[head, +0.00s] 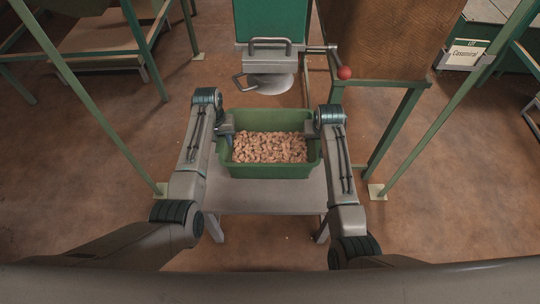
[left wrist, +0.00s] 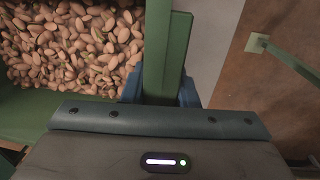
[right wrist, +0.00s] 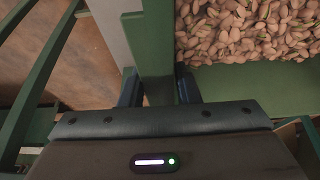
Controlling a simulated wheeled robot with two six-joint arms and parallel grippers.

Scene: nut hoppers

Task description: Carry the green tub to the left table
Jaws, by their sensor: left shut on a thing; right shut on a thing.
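The green tub (head: 268,171) is full of tan nuts (head: 270,147) and sits over a small grey table (head: 265,195) in the head view; I cannot tell whether it touches the top. My left gripper (head: 227,130) is shut on the tub's left wall. In the left wrist view, its blue fingers straddle the green rim (left wrist: 166,70). My right gripper (right wrist: 157,88) is shut on the opposite wall, with its fingers on both sides of the rim. In the head view my right wrist hides its fingers. Nuts show inside the tub in both wrist views.
A green hopper with a grey spout (head: 270,80) and a red-knobbed lever (head: 344,72) stands just beyond the tub. Green frame legs (head: 395,130) rise at both sides. A sign (head: 463,54) is at the upper right. Brown floor is open on both sides.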

